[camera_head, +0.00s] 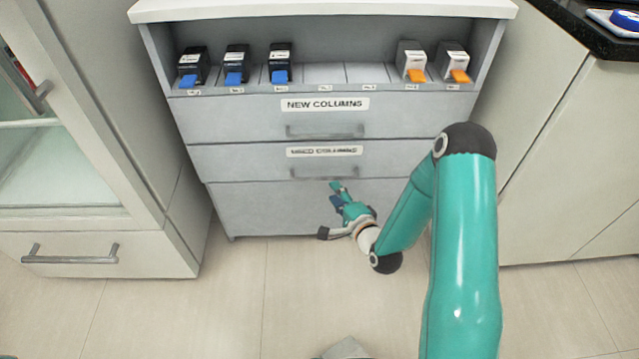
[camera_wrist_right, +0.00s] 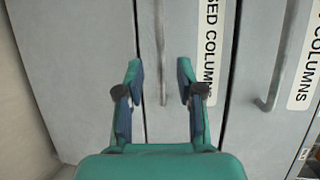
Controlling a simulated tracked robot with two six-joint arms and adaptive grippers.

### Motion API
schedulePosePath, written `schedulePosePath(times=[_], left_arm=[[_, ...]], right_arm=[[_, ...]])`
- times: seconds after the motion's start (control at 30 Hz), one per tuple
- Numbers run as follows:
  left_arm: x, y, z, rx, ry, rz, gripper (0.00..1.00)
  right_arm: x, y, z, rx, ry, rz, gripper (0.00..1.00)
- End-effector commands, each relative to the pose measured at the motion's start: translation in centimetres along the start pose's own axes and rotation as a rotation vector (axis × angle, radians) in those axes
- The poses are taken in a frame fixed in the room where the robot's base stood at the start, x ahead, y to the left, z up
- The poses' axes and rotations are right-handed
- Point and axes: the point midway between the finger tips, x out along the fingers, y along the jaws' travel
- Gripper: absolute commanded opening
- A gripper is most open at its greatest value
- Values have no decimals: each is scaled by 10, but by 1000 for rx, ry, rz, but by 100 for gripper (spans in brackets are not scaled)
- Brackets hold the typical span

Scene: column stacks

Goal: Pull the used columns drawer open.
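The used columns drawer (camera_head: 240,162) is the lower labelled drawer of the grey cabinet. Its front looks flush, so it appears closed. Its bar handle (camera_head: 325,173) sits just below the label. My right gripper (camera_head: 338,187) is just below and in front of this handle in the head view. In the right wrist view the gripper (camera_wrist_right: 159,82) is open, and the handle (camera_wrist_right: 162,55) lies between the lines of its two fingers, near the fingertips. I cannot tell whether any finger touches it. My left gripper is not in view.
The new columns drawer (camera_head: 230,117) with its own handle (camera_head: 325,132) is directly above. Several column boxes with blue or orange fronts stand on the shelf over it. A cabinet with a glass door (camera_head: 60,150) is at the left. The floor (camera_head: 230,290) in front is clear.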

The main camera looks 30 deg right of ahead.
Motion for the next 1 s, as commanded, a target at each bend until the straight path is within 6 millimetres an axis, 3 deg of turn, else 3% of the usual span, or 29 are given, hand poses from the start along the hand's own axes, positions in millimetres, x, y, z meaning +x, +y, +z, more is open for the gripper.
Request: schedulePosePath(times=[0.2, 0.4, 0.83, 1.0], left_arm=[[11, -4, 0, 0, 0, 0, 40], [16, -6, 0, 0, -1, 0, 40], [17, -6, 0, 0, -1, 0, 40], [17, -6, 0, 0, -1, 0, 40]], right_arm=[[46, 2, 1, -2, -2, -3, 37], [73, 1, 1, 0, -2, -1, 37], [82, 0, 1, 0, -2, 1, 37], [82, 0, 2, 0, -2, 1, 10]])
